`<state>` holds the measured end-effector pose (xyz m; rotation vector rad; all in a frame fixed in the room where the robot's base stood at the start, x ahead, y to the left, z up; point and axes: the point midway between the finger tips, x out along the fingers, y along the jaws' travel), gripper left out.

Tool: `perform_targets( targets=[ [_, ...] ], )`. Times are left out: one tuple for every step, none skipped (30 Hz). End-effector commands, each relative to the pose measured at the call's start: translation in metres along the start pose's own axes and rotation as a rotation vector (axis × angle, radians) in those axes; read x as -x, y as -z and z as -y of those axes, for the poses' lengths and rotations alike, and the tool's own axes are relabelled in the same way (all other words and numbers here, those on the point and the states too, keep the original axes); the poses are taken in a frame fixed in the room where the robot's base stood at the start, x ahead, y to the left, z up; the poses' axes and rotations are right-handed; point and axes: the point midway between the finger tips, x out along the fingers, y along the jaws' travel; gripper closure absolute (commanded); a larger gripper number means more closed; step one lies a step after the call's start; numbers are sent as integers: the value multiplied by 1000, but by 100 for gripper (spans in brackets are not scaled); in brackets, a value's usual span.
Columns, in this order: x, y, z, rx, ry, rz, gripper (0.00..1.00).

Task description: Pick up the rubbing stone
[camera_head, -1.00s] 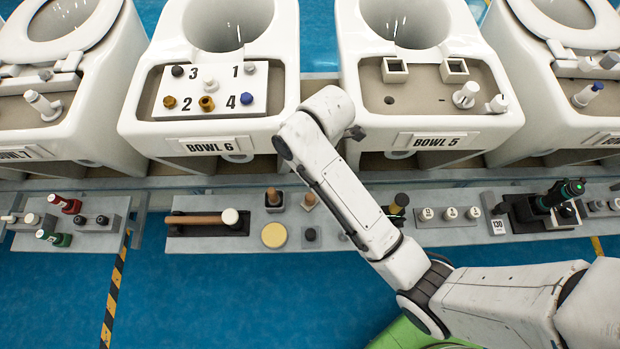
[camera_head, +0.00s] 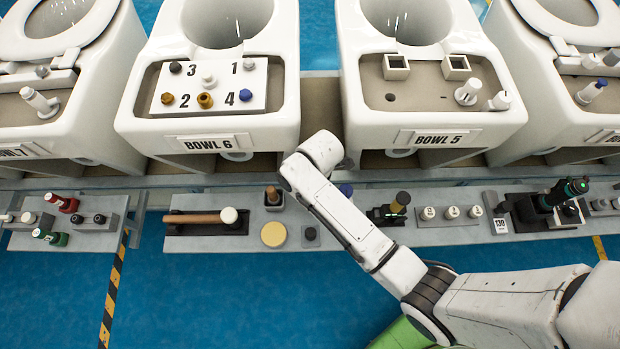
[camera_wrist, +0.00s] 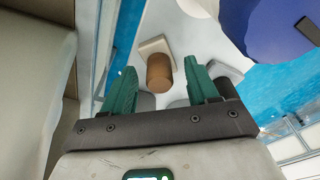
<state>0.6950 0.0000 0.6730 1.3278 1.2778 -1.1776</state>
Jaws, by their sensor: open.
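A short brown cylindrical handle on a pale square block, which I take to be the rubbing stone (camera_wrist: 159,71), shows in the wrist view just beyond and between my fingertips. My gripper (camera_wrist: 160,66) has its two green fingers spread wide, with nothing held between them. I cannot tell how far the handle is from the fingers in depth. In the head view my arm hides both the gripper and this piece. A similar wooden-handled piece on a grey block (camera_head: 273,197) stands on the shelf left of my arm.
The narrow grey shelf (camera_head: 440,236) also bears a wooden-handled mallet (camera_head: 200,218), a yellow disc (camera_head: 274,234) and several weights (camera_head: 451,212). Bowl 6 (camera_head: 209,120) and Bowl 5 (camera_head: 430,115) stand behind it. Blue floor lies in front. A large blue round thing (camera_wrist: 262,25) shows upper right in the wrist view.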

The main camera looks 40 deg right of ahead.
Motion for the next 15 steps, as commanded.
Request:
perform_targets(
  targets=[
    [-3, 0, 0, 0, 0, 0, 41],
    [-4, 0, 0, 0, -1, 0, 41],
    [-5, 0, 0, 0, -1, 0, 41],
    [-5, 0, 0, 0, -1, 0, 41],
    [-5, 0, 0, 0, -1, 0, 41],
    [-5, 0, 0, 0, -1, 0, 41],
    [-5, 0, 0, 0, -1, 0, 41],
    [-5, 0, 0, 0, -1, 0, 41],
    [-5, 0, 0, 0, -1, 0, 42],
    [-5, 0, 0, 0, -1, 0, 45],
    [-5, 0, 0, 0, -1, 0, 48],
    [-5, 0, 0, 0, -1, 0, 52],
    [-5, 0, 0, 0, -1, 0, 54],
    [-4, 0, 0, 0, -1, 0, 57],
    [-4, 0, 0, 0, -1, 0, 61]
  ],
)
